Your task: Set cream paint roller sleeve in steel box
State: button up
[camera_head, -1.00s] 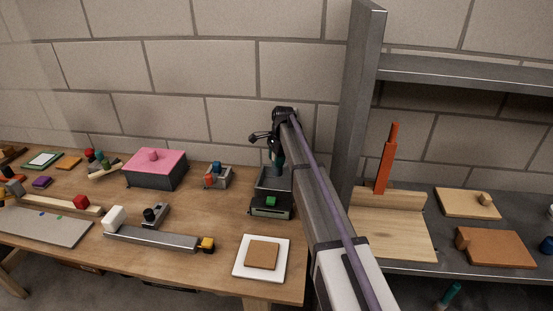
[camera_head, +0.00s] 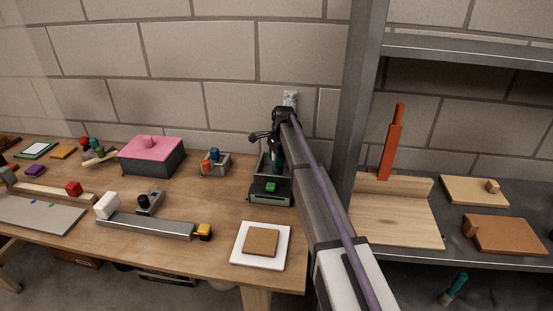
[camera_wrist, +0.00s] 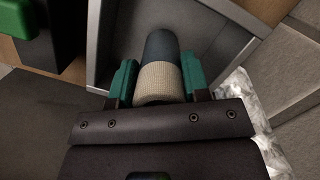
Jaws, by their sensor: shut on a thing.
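In the wrist view my gripper (camera_wrist: 160,76) has its green-teal fingers shut on the cream paint roller sleeve (camera_wrist: 160,82). A blue-grey part (camera_wrist: 162,46) of the same cylinder extends beyond the cream band. The steel box (camera_wrist: 97,45) has grey walls on either side of the cylinder's far end. I cannot tell whether the sleeve touches the box floor. In the head view my gripper (camera_head: 277,157) is over the steel box (camera_head: 261,166) at the bench's right end; my arm hides much of the box, and the sleeve is hardly visible.
A dark unit with a green block (camera_head: 270,187) stands in front of the box. A white tile with a brown square (camera_head: 261,242) lies nearer. A grey post (camera_head: 358,90) and shelf rise close on the right. A pale patch (camera_head: 290,98) is on the wall behind.

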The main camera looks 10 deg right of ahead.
jog(key=shift+f+b, duration=0.35)
jog(key=shift+f, duration=0.1)
jog(key=o, duration=1.2)
jog(key=shift+r, duration=0.1)
jog(key=r+p, duration=0.3)
jog(key=d+r+p, duration=0.1)
jog(key=r+p, duration=0.7)
jog(key=shift+w+d, duration=0.15)
jog(key=shift+d, duration=0.1)
jog(key=shift+f, duration=0.2)
